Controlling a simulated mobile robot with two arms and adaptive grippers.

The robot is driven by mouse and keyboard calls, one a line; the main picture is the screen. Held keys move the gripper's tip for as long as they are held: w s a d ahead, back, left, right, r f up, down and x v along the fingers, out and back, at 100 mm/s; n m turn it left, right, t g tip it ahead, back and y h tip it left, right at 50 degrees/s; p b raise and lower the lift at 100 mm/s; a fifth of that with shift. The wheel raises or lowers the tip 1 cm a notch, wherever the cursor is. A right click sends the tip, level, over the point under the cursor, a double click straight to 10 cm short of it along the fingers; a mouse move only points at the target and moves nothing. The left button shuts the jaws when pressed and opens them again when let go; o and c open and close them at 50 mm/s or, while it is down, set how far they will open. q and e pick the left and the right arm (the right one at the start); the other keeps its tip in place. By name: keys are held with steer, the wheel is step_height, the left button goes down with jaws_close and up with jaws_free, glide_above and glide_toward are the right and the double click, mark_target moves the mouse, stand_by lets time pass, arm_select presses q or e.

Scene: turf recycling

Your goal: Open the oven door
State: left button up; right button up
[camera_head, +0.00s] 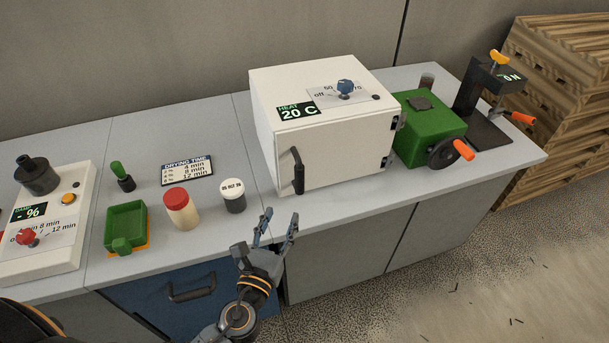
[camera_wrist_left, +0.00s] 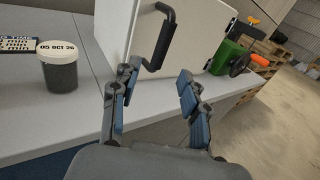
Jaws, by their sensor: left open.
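The white oven (camera_head: 337,150) stands on the grey counter with its front door shut. Its dark handle (camera_head: 297,171) is upright on the left side of the door, and hinges show on the right edge. A green display on top reads 20 C, beside a blue knob (camera_head: 346,87). My left gripper (camera_head: 278,228) is open and empty, in front of and below the handle, apart from it. In the left wrist view the handle (camera_wrist_left: 163,38) is beyond and above the open fingers (camera_wrist_left: 158,83). My right gripper is not seen.
A dark jar with white lid (camera_head: 233,197), a red-capped jar (camera_head: 181,209) and a green tray (camera_head: 126,225) stand left of the oven. A green box with a crank (camera_head: 430,128) is close on its right. A blue drawer (camera_head: 165,300) is below the counter.

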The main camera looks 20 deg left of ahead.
mark_target(298, 179)
arm_select(q)
steer(key=w+p, duration=0.1)
steer(key=w, duration=0.7)
steer(key=w+r+p, duration=0.1)
steer(key=w, duration=0.3)
steer(key=shift+w+d+p, duration=0.15)
steer(key=shift+d+p, duration=0.15)
steer(key=shift+w+f, duration=0.1)
steer(key=shift+w, duration=0.6)
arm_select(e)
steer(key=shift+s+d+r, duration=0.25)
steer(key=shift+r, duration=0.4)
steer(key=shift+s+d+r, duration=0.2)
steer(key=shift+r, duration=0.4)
arm_select(q)
steer(key=shift+c, duration=0.5)
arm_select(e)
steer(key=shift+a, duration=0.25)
arm_select(q)
jaws_close()
